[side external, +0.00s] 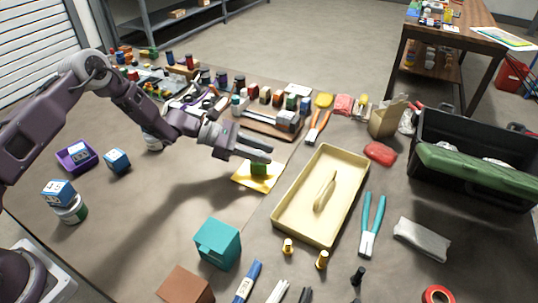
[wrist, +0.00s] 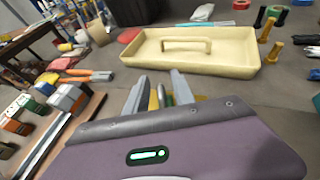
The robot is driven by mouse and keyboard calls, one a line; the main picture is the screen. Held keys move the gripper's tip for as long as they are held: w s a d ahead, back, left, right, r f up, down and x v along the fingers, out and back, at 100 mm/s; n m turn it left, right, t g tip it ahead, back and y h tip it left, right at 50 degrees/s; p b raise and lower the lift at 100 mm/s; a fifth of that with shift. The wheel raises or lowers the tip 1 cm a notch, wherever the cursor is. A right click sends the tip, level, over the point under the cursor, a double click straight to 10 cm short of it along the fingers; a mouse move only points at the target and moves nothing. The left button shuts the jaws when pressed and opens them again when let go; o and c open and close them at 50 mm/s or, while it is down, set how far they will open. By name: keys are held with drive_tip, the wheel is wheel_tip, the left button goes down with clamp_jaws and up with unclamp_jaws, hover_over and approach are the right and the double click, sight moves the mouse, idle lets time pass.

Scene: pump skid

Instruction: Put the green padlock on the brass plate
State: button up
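The green padlock (side external: 259,168) is on the yellow brass plate (side external: 262,187) in the side view, just below my gripper's fingers. My gripper (side external: 256,147) is over the plate, its two fingers apart. In the wrist view the padlock (wrist: 168,98) shows between the open fingers of my gripper (wrist: 160,90), with its grey shackle upright. Yellow plate shows through the gap and beside the right finger. The gripper body hides the padlock's lower part.
A cream tray (side external: 280,212) with a handle lies right of the plate. A teal box (side external: 217,243) stands in front. Orange-handled pliers (side external: 317,127) and a wooden board of small blocks (side external: 262,126) lie behind. Bare table lies left of the plate.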

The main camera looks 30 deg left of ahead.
drive_tip(key=v, duration=1)
drive_tip(key=s+d+r+m+g+y, duration=0.2)
drive_tip(key=s+d+r+m+y, duration=0.1)
drive_tip(key=s+r+m, duration=0.45)
drive_tip(key=s+d+r+m+g+y, duration=0.25)
drive_tip(key=s+r+m, duration=0.25)
drive_tip(key=s+r, duration=0.45)
drive_tip(key=s+a+r+m+t+y, duration=0.2)
drive_tip(key=s+a+r+m+y, duration=0.1)
drive_tip(key=s, duration=0.7)
drive_tip(key=s+a+r+m+t+y, duration=0.2)
drive_tip(key=s+a+m+y, duration=0.2)
drive_tip(key=s+m, duration=0.3)
drive_tip(key=s, duration=0.3)
drive_tip(key=shift+a+r+t, duration=0.35)
drive_tip(key=shift+a+r, duration=0.05)
